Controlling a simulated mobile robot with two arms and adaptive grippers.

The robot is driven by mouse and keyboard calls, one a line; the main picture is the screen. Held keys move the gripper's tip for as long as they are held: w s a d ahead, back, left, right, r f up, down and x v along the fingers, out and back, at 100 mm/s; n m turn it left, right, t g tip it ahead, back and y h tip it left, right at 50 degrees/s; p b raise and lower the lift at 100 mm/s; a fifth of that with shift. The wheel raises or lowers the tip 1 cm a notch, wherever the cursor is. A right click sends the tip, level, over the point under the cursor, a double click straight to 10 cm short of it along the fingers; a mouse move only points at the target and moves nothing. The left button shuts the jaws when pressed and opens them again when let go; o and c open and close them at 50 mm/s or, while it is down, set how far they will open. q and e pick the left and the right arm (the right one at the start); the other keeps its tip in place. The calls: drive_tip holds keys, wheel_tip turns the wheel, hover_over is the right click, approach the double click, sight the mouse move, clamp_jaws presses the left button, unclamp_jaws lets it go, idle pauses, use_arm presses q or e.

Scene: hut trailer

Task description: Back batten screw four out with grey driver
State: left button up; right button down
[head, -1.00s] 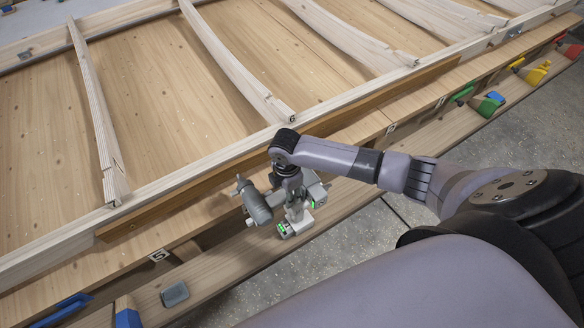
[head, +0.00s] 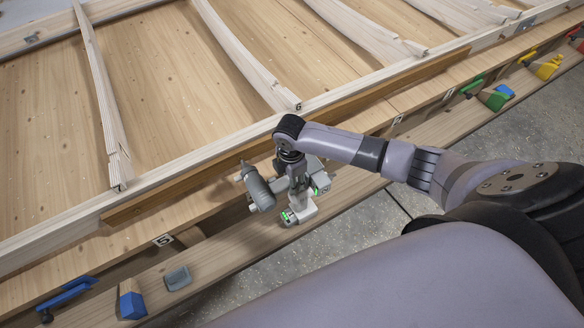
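My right gripper (head: 293,210) reaches in from the right and hangs over the near bench edge. It appears shut on the grey driver (head: 259,190), which is tilted with its narrow tip pointing up and left. The fingers' contact with the driver is partly hidden. A long brown batten (head: 190,187) runs along the near side of the pale wooden frame (head: 60,235), just beyond the driver. The driver's tip is near the batten; I cannot tell whether they touch. Individual screws are too small to make out. My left gripper is not in view.
Curved pale slats (head: 245,55) cross the panel. On the near ledge are a grey block (head: 177,278), a blue block (head: 131,303), a blue clamp (head: 67,293) and green (head: 497,99) and yellow (head: 548,68) pieces. Grey floor (head: 375,235) lies in front.

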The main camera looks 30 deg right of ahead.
drive_tip(key=shift+w+r, duration=0.1)
drive_tip(key=shift+w, duration=0.15)
drive_tip(key=shift+w, duration=0.4)
drive_tip(key=shift+r+p, duration=0.35)
drive_tip(key=shift+p, duration=0.15)
idle(0.8)
drive_tip(key=shift+s+a+p, duration=0.1)
drive_tip(key=shift+s+p, duration=0.15)
drive_tip(key=shift+p, duration=0.55)
idle(0.7)
drive_tip(key=shift+s+f+p, duration=0.2)
drive_tip(key=shift+s+p, duration=0.2)
drive_tip(key=shift+p, duration=0.1)
drive_tip(key=shift+s+f, duration=0.1)
drive_tip(key=shift+s, duration=0.05)
idle(0.5)
drive_tip(key=shift+w, duration=0.2)
drive_tip(key=shift+w, duration=0.1)
idle(0.8)
